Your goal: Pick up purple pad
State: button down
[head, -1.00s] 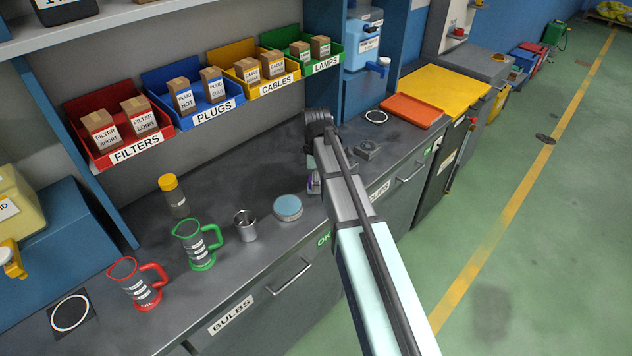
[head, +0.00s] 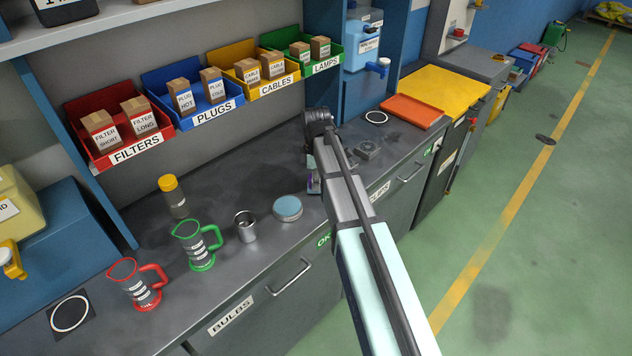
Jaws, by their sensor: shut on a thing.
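My gripper (head: 314,180) is low over the grey worktop, to the right of the round blue-topped tin, and is mostly hidden behind my own arm. A small bit of the purple pad (head: 315,186) shows at the gripper's fingers. The gripper is shut on it. Most of the pad is hidden, and I cannot tell whether it touches the worktop or is just above it.
The blue-topped tin (head: 288,208) stands close left of my gripper, with a metal cup (head: 245,226) and green jug (head: 198,245) further left. A small grey block (head: 368,150) lies to the right. Labelled bins (head: 213,112) line the back.

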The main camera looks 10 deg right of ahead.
notch_tip(320, 180, up, 20)
jog(key=b, duration=0.4)
jog(key=shift+f, duration=0.2)
jog(key=c, duration=1.7)
grip_release()
jog(key=shift+c, duration=0.4)
